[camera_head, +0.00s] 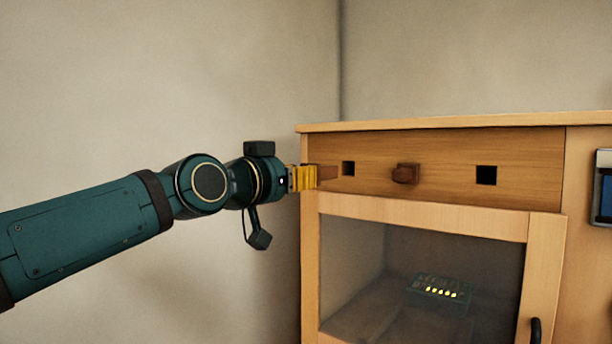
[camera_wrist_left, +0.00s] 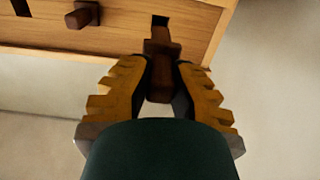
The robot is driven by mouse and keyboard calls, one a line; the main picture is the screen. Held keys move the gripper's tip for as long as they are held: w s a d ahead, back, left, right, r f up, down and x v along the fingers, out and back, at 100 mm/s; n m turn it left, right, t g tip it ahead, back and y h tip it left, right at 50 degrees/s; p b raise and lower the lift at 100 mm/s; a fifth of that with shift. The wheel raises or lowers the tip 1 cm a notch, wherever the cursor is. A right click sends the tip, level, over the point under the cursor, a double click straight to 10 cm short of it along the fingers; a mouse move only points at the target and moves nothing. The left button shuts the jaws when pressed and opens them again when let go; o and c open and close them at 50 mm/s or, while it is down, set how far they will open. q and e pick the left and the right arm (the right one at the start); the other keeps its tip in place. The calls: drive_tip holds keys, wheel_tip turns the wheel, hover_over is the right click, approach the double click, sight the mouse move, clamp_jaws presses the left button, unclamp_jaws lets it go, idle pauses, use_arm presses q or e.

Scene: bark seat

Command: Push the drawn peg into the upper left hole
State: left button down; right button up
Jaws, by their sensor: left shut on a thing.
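The peg (camera_head: 327,172) is a brown wooden block held in my left gripper (camera_head: 305,177), whose yellow fingers are shut on it. In the left wrist view the peg (camera_wrist_left: 160,52) sits between the ribbed yellow fingers of the left gripper (camera_wrist_left: 164,85) and points at the panel. The left hole (camera_head: 348,168) is a dark square in the wooden panel, just right of the peg's end. It shows right by the peg's far end in the left wrist view (camera_wrist_left: 160,20). I cannot tell whether the peg touches the panel. My right gripper is not in view.
A second brown peg (camera_head: 406,173) sticks out of the panel (camera_head: 446,155) at its middle. Another square hole (camera_head: 486,175) is farther right. Below is a glass door (camera_head: 380,290) with a dark box with lit spots (camera_head: 438,291) behind it. The wall is at the left.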

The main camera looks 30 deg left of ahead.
sight(325, 171)
use_arm(q)
drive_tip(key=shift+s+r, duration=0.2)
drive_tip(key=shift+w+d+f+p, duration=0.1)
drive_tip(key=shift+w+p, duration=0.3)
drive_tip(key=shift+w, duration=1.65)
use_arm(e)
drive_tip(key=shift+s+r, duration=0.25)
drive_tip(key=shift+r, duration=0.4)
use_arm(q)
drive_tip(key=shift+w, duration=0.1)
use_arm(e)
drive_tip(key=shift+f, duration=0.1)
use_arm(q)
drive_tip(key=shift+w, duration=0.3)
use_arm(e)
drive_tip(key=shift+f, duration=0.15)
use_arm(q)
drive_tip(key=shift+w+d+b, duration=0.2)
drive_tip(key=shift+w+b, duration=0.75)
drive_tip(key=shift+w, duration=0.65)
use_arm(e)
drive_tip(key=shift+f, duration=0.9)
use_arm(q)
drive_tip(key=shift+w, duration=0.1)
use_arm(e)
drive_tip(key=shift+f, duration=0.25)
